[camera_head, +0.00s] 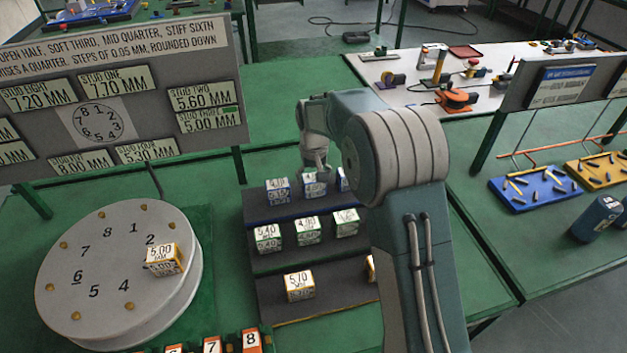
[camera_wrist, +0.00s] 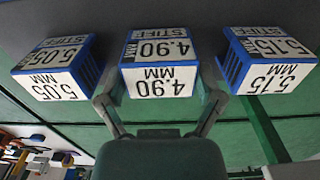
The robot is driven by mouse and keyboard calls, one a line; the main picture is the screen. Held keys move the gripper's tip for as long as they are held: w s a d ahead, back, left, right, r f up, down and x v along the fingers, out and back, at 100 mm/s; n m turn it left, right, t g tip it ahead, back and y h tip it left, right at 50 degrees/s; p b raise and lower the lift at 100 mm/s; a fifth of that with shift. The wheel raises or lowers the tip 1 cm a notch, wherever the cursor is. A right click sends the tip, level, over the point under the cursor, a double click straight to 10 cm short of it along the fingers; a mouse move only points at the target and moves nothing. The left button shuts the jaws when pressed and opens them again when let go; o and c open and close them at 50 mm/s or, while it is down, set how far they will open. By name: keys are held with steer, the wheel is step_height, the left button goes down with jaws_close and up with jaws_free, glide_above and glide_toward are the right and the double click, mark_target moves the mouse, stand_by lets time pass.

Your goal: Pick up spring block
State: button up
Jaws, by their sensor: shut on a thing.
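The spring blocks stand on a dark stepped rack (camera_head: 262,213). The top row holds three blue-edged stiff blocks. My gripper (camera_head: 315,172) reaches down onto the middle one (camera_head: 315,187). In the wrist view my gripper (camera_wrist: 160,98) has its fingers on both sides of the block marked 4.90 MM STIFF (camera_wrist: 160,72), shut on it. It appears level with its neighbours; I cannot tell whether it is lifted. Blocks marked 5.05 MM (camera_wrist: 52,68) and 5.15 MM (camera_wrist: 265,60) stand on either side, apart from the fingers.
Green-edged blocks (camera_head: 307,231) fill the middle step; a 5.70 MM block (camera_head: 299,286) stands on the bottom step. A round numbered dial (camera_head: 110,275) at left carries a 5.00 MM block (camera_head: 163,259). A sign board (camera_head: 115,100) lists stud sizes. My arm hides the rack's right side.

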mark_target(313, 177)
steer(key=shift+r, duration=0.55)
step_height(313, 177, up, 2)
steer(key=shift+s+a+r, duration=0.1)
steer(key=shift+s+r, duration=0.05)
steer(key=shift+r, duration=0.05)
steer(key=s+a+r, duration=0.4)
steer(key=s+r, duration=0.5)
steer(key=s, duration=0.4)
steer(key=shift+r, duration=0.2)
steer(key=shift+a+r, duration=0.1)
steer(key=shift+a, duration=0.05)
